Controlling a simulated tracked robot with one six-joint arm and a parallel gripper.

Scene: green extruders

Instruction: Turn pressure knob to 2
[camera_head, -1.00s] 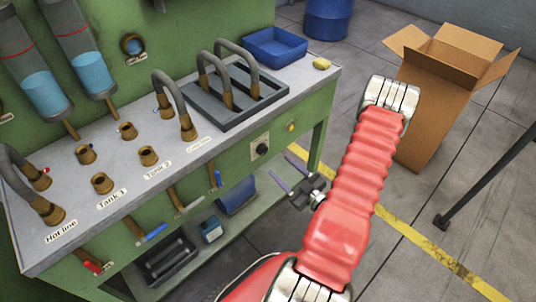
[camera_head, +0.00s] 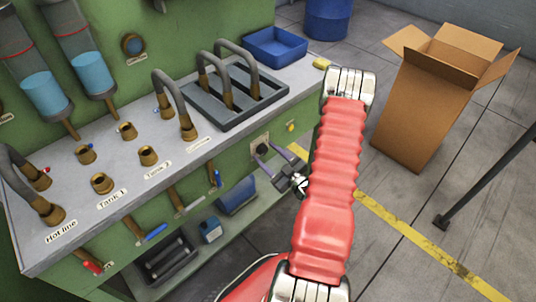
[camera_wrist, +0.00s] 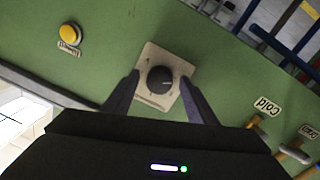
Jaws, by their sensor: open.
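The pressure knob is a round black dial (camera_wrist: 160,79) on a pale square plate (camera_wrist: 150,57) on the green front panel. In the wrist view it sits between the two dark fingers of my gripper (camera_wrist: 160,86), with a gap on each side. My gripper is open and does not appear to touch the knob. In the head view my gripper (camera_head: 271,153) is at the bench front, its fingers reaching toward the plate (camera_head: 261,139) and partly covering the knob. The numbers on the plate are too small to read.
A yellow button (camera_wrist: 71,33) is beside the knob plate. Valve handles, one with a "Cold" label (camera_wrist: 266,106), are on the other side. The bench top above holds curved hoses, a grey rack (camera_head: 205,98) and a blue tray (camera_head: 275,47). A cardboard box (camera_head: 425,110) stands on the floor at right.

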